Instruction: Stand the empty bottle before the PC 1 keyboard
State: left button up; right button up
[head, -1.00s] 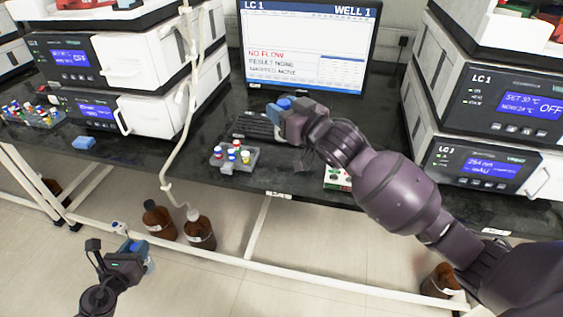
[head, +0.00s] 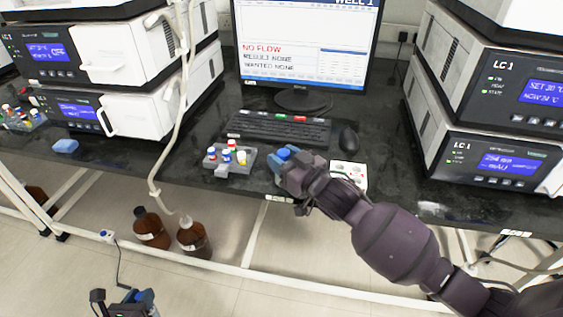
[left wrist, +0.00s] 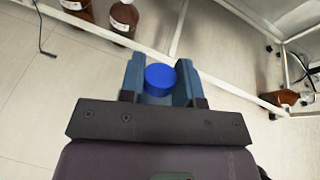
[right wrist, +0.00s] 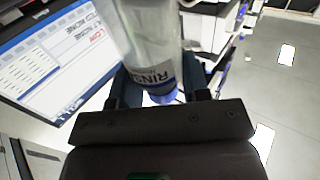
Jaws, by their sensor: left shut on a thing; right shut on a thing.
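The PC 1 keyboard (head: 278,129) lies dark on the bench below the monitor. My right gripper (head: 284,164) is in front of it near the bench's front edge, shut on a bottle. In the right wrist view this bottle (right wrist: 152,38) is clear, with a label starting "RINS" and a blue end between the jaws (right wrist: 158,88). In the head view only a blue cap (head: 284,153) shows; whether its base touches the bench is hidden. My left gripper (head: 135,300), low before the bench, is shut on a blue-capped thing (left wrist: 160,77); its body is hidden.
A vial rack (head: 243,168) stands left of the right gripper, and a white card with coloured marks (head: 350,176) lies right of it. A mouse (head: 348,139) is beside the keyboard. Instrument stacks flank the monitor (head: 305,50). Brown bottles (head: 194,238) stand below the bench.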

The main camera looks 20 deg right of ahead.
pick_arm(q)
jog(key=shift+s+f, duration=0.25)
jog(key=shift+f, duration=0.35)
pick_arm(e)
jog(key=shift+f, duration=0.7)
pick_arm(q)
jog(key=shift+r, duration=0.2)
pick_arm(e)
jog(key=shift+r, duration=0.2)
jog(key=o, duration=0.8)
jog(key=shift+f, duration=0.1)
jog(key=shift+c, duration=0.2)
